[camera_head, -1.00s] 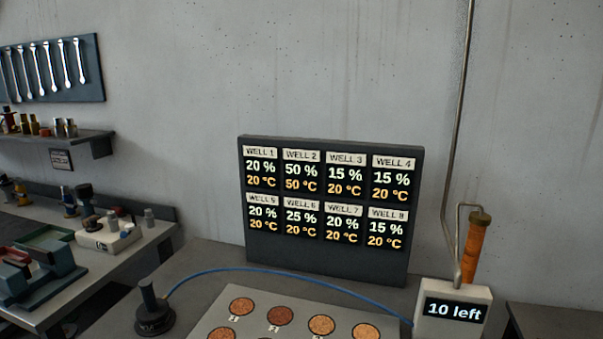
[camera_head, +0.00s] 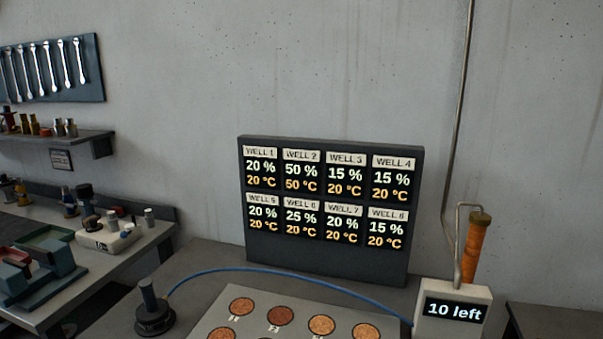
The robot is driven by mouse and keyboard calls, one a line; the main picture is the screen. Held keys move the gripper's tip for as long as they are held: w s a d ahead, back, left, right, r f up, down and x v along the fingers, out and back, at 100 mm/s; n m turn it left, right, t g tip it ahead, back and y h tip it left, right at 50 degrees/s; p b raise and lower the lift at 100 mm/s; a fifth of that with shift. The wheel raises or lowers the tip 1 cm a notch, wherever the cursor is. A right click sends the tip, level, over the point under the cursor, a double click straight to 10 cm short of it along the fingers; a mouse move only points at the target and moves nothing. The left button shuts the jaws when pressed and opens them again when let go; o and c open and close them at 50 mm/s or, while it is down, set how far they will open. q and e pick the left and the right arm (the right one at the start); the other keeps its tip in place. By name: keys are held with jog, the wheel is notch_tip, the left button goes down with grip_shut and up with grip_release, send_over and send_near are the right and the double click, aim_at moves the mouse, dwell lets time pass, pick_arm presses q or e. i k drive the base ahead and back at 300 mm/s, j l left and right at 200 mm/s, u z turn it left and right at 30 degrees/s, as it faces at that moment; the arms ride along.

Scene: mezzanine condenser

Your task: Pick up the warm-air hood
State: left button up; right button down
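A dark, round-based piece with an upright post handle (camera_head: 153,315) stands on the grey bench at the lower left of the head view. It looks like the warm-air hood. The hose runs to near a white box reading "10 left" (camera_head: 453,311). Neither of my grippers shows in the head view.
A plate with several round brown wells (camera_head: 222,308) lies at the bottom centre, cut by the picture edge. Behind it stands a dark display panel (camera_head: 320,263) with well readings; well 2 reads 50 % and 50 °C. An orange-handled wire-framed tool (camera_head: 475,250) stands at the white box.

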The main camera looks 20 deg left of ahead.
aim_at(152, 315)
jog(key=u, duration=1.55)
jog(key=j, duration=0.15)
jog(key=i, duration=0.05)
